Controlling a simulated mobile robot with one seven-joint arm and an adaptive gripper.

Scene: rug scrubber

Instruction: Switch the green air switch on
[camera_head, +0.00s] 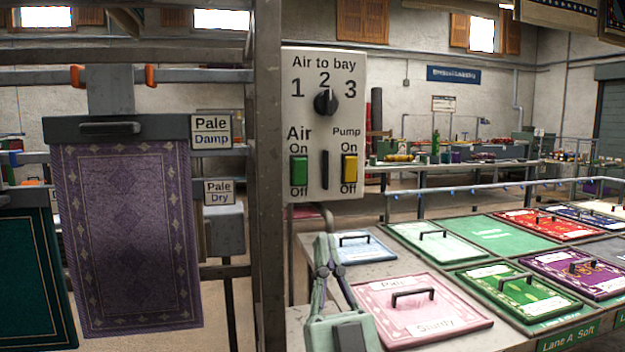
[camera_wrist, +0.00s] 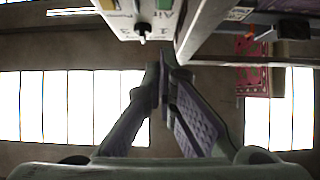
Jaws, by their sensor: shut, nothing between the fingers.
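The green Air switch (camera_head: 299,170) sits at the lower left of a pale control panel (camera_head: 345,90), between "On" above and "Off" below. Its exact tilt is too small to tell. A yellow Pump switch (camera_head: 349,168) sits at the right, and a black knob (camera_head: 326,102) points up to 2. My gripper (camera_head: 322,240) is shut and empty, just below the panel's lower edge in the head view, apart from the switch. In the wrist view my gripper (camera_wrist: 168,68) shows closed fingertips, with the panel (camera_wrist: 125,22) and its knob (camera_wrist: 144,30) at the top.
A metal post (camera_head: 268,180) stands left of the panel. A purple rug (camera_head: 128,235) hangs from a clamp at the left, beside a dark green rug (camera_head: 30,280). A bench with several handled boards, including a pink one (camera_head: 400,312), lies at the right.

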